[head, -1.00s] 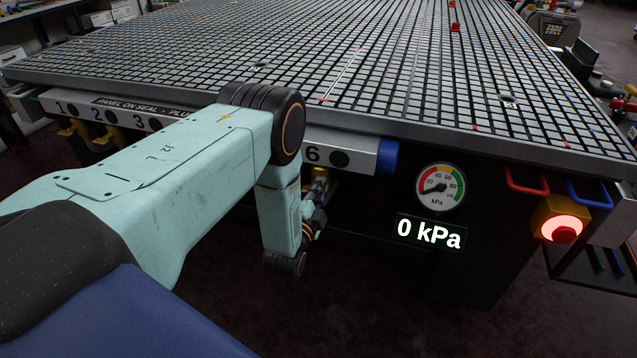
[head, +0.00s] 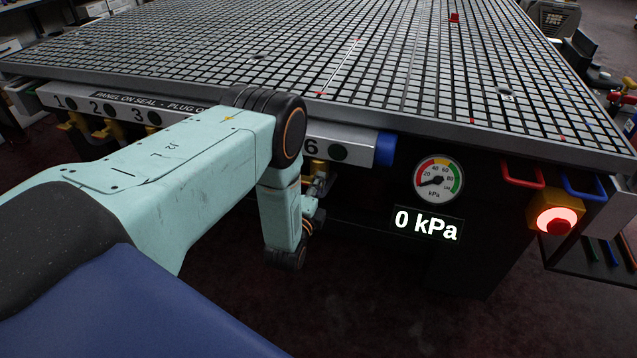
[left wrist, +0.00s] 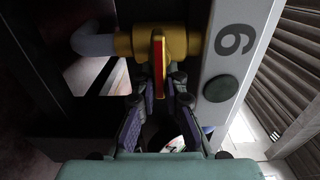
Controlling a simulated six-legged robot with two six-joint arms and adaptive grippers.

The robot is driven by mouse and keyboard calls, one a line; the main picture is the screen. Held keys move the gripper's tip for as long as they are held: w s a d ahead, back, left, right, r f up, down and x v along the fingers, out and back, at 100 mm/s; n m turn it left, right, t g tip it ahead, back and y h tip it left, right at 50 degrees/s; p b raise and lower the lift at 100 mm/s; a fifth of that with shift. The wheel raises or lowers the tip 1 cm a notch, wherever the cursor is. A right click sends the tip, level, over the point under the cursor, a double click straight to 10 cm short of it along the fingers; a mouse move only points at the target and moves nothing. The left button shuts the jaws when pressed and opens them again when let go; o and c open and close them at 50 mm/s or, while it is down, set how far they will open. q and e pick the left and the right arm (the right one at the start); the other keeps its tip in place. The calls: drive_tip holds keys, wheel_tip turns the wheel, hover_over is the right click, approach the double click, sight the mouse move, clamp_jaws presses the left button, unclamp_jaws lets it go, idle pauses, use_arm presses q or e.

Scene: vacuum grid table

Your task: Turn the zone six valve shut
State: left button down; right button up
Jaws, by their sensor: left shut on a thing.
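The zone six valve (left wrist: 128,43) is a brass body on a pale pipe, beside the "6" label in the left wrist view. Its yellow and red lever (left wrist: 158,58) lies across the line of the pipe and reaches down between my fingers. My left gripper (left wrist: 166,80) is shut on this lever. In the head view, part of the brass valve (head: 320,168) shows under the "6" on the rail, and my own forearm and wrist hide most of the gripper. My right gripper is in neither view.
The gridded table (head: 340,65) spans the top, its edge above the valve rail (head: 358,152). Other brass valves (head: 108,130) hang at the left. A pressure gauge (head: 438,181) sits above a "0 kPa" display (head: 427,224). A lit red button (head: 556,220) is at the right.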

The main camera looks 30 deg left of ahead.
use_arm(q)
drive_tip(key=c, duration=1.4)
unclamp_jaws()
drive_tip(key=v, duration=1.2)
drive_tip(key=shift+f, duration=0.1)
